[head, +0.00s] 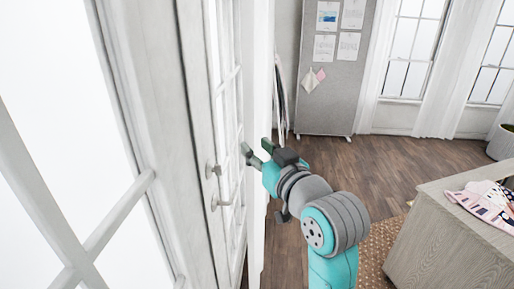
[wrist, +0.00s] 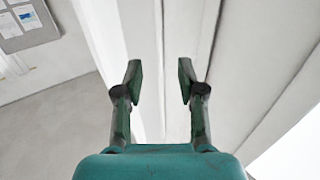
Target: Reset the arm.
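My gripper (head: 256,151) is at the end of my teal and grey arm, close to the white door frame on the left in the head view. In the wrist view my gripper (wrist: 160,82) has its two green fingers apart, with nothing between them. White upright panels or trim lie beyond the fingers in that view. I cannot tell whether a fingertip touches the frame.
White glazed doors (head: 225,100) with metal handles (head: 213,170) stand at left, close to my arm. A grey pinboard (head: 345,95) stands at the back. A wooden cabinet (head: 450,235) with patterned cloth (head: 485,203) is at right. Wooden floor (head: 385,165) lies open between.

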